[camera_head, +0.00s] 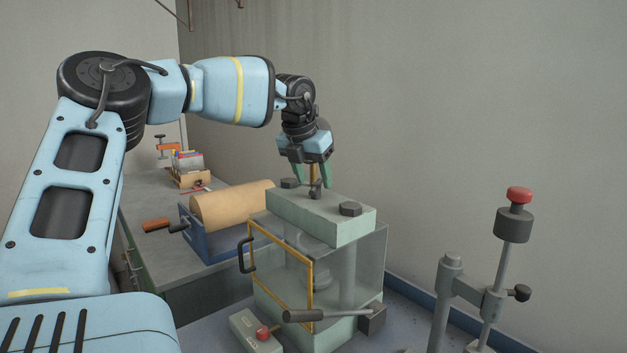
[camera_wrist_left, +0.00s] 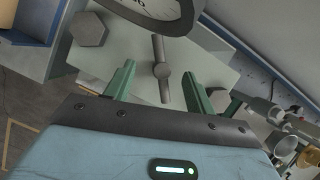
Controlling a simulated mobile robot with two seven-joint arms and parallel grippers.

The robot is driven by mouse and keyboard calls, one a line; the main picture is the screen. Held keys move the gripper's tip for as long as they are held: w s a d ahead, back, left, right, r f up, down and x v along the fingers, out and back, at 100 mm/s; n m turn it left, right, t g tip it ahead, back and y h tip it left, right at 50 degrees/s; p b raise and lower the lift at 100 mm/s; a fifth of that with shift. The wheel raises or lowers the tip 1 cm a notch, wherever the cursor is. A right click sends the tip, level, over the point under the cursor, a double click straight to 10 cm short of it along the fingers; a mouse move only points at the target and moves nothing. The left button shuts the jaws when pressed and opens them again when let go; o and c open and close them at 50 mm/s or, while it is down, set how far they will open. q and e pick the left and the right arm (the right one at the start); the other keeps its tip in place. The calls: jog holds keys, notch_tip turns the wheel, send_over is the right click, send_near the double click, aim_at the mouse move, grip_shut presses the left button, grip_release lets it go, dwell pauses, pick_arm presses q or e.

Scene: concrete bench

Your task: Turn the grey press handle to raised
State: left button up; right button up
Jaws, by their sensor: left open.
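The green press (camera_head: 270,208) stands on the bench, with a grey lever (camera_head: 345,313) with a dark grip lying nearly level across its lower front. A small grey T-shaped handle (camera_wrist_left: 161,68) stands on the press's top plate; it also shows in the head view (camera_head: 316,193). I cannot tell for sure which one is the grey press handle. My left gripper (camera_head: 313,178) points down over the top plate. Its green fingers are open, one on each side of the T-shaped handle in the wrist view, with no clear contact. My right gripper is not in view.
A yellow-framed guard door (camera_head: 280,258) with a black pull covers the press front. A red-button box (camera_head: 255,333) sits before it. A red-topped stand (camera_head: 513,225) is at right. A brown roll on a blue cradle (camera_head: 215,245) is at left. A round dial (camera_wrist_left: 155,8) sits close to the T-shaped handle.

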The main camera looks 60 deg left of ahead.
pick_arm(q)
jog(key=v, duration=0.6)
jog(key=shift+r, duration=0.2)
jog(key=shift+s+d, duration=0.1)
